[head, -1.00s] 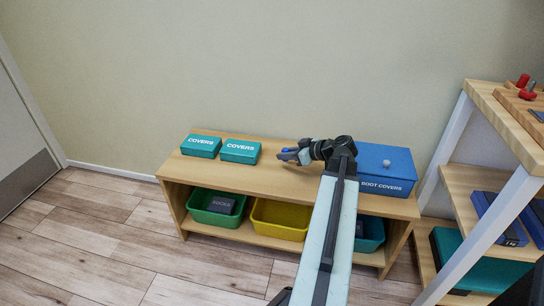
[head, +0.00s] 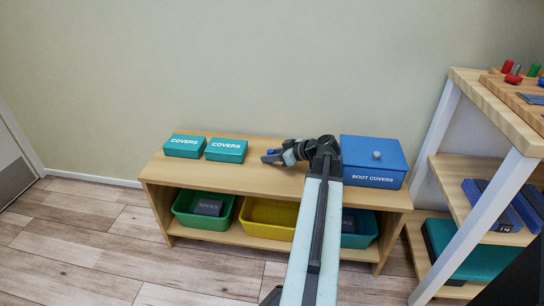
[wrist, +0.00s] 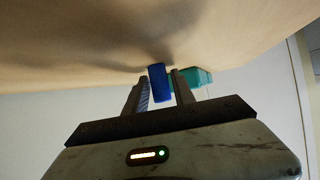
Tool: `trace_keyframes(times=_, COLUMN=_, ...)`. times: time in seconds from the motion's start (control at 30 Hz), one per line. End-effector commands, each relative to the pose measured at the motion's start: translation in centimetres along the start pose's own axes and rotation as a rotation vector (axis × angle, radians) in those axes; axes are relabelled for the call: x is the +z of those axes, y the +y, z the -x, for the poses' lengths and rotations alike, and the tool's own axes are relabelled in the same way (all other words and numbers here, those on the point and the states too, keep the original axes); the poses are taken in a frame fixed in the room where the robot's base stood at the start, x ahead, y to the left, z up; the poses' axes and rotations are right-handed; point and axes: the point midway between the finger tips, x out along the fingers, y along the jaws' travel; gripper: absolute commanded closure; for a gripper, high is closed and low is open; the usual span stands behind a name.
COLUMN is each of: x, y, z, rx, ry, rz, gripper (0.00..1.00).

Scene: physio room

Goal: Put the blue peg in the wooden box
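The blue peg (wrist: 159,83) is between the two fingers of my gripper (wrist: 161,90) in the wrist view, and both fingers appear to touch it. In the head view my gripper (head: 272,157) is at the end of the arm, over the low wooden bench, with the peg's blue at its tip. The gap between gripper and bench top is hard to judge. No wooden box is clearly recognisable. Wooden pieces (head: 512,90) with red, green and blue items stand on the table at the right edge, partly cut off.
The low bench (head: 240,180) carries two teal covers boxes (head: 185,147) (head: 226,150) and a blue boot covers box (head: 373,163). Green (head: 203,212) and yellow (head: 268,220) bins sit below. The white-legged table (head: 492,104) stands right. Floor is clear at left.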

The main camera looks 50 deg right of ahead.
Motion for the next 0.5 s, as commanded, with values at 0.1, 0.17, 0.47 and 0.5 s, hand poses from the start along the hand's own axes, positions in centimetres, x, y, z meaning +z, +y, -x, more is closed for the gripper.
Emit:
trace_keyframes(times=0.1, x=0.0, y=0.0, z=0.0, rx=0.000, ry=0.000, rz=0.000, gripper=0.58)
trace_keyframes(times=0.17, x=0.0, y=0.0, z=0.0, rx=0.000, ry=0.000, rz=0.000, gripper=0.58)
trace_keyframes(times=0.47, x=-0.6, y=0.1, z=1.6, rx=0.003, ry=0.000, rz=-0.001, gripper=0.58)
trace_keyframes(times=0.5, x=-0.7, y=0.1, z=2.5, rx=0.005, ry=0.000, rz=-0.002, gripper=0.58)
